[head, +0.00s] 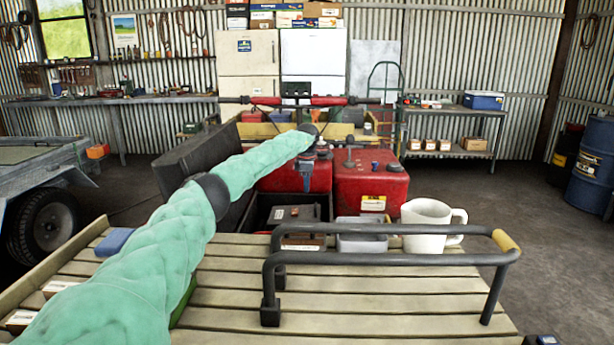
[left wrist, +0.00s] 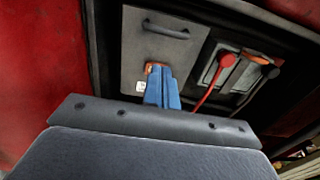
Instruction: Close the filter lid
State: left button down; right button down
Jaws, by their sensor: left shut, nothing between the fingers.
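My left gripper (head: 306,178) reaches over the red quad bike in the head view. Its blue fingers also show in the left wrist view (left wrist: 160,84); they are together with nothing between them. A flat grey panel (left wrist: 140,45) with a black handle (left wrist: 165,30) lies beyond the fingertips and looks like the filter lid. The fingertips overlap a small orange piece (left wrist: 150,67) at the panel's near edge; I cannot tell whether they touch it. Whether the panel is fully closed is unclear.
Red bodywork (left wrist: 35,70) is at left. The dark seat (head: 180,165) stands tilted left of my arm. A white mug (head: 425,220) stands behind the slatted rack's black rail (head: 390,259).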

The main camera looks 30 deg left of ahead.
pick_arm(q)
send_over(313, 213)
jog(key=shift+f, duration=2.45)
pick_arm(e)
jog(key=shift+r, duration=0.1)
pick_arm(q)
jog(key=shift+w+d+f, duration=0.1)
jog(key=shift+d+f, duration=0.1)
jog(key=shift+f, duration=0.25)
jog(key=shift+w+d+f, duration=0.1)
jog(key=shift+d+f, duration=0.05)
jog(key=shift+f, duration=0.3)
pick_arm(e)
jog(key=shift+r, duration=0.2)
pick_arm(q)
jog(key=shift+p, duration=0.3)
